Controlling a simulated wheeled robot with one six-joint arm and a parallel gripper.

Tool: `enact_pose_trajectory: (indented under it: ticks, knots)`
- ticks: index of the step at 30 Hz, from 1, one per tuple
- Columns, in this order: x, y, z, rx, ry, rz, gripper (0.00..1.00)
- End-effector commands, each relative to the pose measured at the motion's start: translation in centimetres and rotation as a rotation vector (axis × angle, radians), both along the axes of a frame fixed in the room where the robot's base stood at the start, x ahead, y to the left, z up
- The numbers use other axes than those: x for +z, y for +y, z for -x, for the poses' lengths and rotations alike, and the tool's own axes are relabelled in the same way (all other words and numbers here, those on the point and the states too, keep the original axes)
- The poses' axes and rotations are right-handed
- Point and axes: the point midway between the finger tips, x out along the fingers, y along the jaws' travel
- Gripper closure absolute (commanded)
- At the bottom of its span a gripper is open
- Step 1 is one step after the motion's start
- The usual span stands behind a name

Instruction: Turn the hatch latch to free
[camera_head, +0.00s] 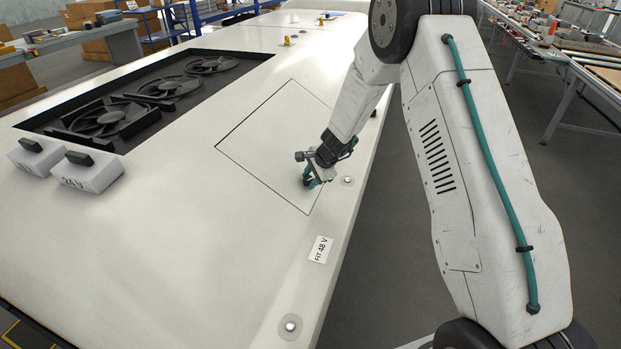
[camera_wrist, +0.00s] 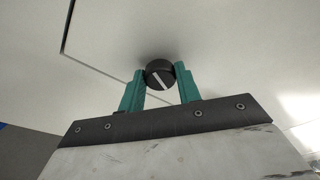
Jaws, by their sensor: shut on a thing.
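The hatch (camera_head: 265,150) is a square panel outlined by a dark seam in the top of the long white housing. The hatch latch (camera_wrist: 160,74) is a round black knob with a white line across its face, tilted in the wrist view. My gripper (camera_wrist: 160,76) has its two green fingers on either side of the knob and is shut on it. In the head view my gripper (camera_head: 309,180) is at the hatch's near right part and hides the latch. The seam also shows at the upper left of the wrist view.
A dark recess with three fans (camera_head: 165,88) lies left of the hatch. Two white blocks with black tops (camera_head: 90,172) sit at the left. A label reading "FIT 48 V" (camera_head: 321,249) and a round metal fitting (camera_head: 290,326) are on the near right of the housing.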

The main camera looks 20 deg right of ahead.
Motion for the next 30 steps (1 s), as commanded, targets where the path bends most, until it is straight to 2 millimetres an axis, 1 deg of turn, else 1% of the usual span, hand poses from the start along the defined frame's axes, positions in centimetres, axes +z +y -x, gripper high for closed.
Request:
enact_pose_trajectory:
  ticks: [6,15,21,30]
  knots:
    - [-0.01,-0.03,0.05,0.148,-0.079,0.057,0.89]
    - [-0.07,-0.07,0.14,0.292,-0.155,0.112,0.89]
    - [-0.07,-0.08,0.14,0.339,-0.179,0.13,0.89]
    - [-0.08,-0.06,0.14,0.356,-0.188,0.136,0.89]
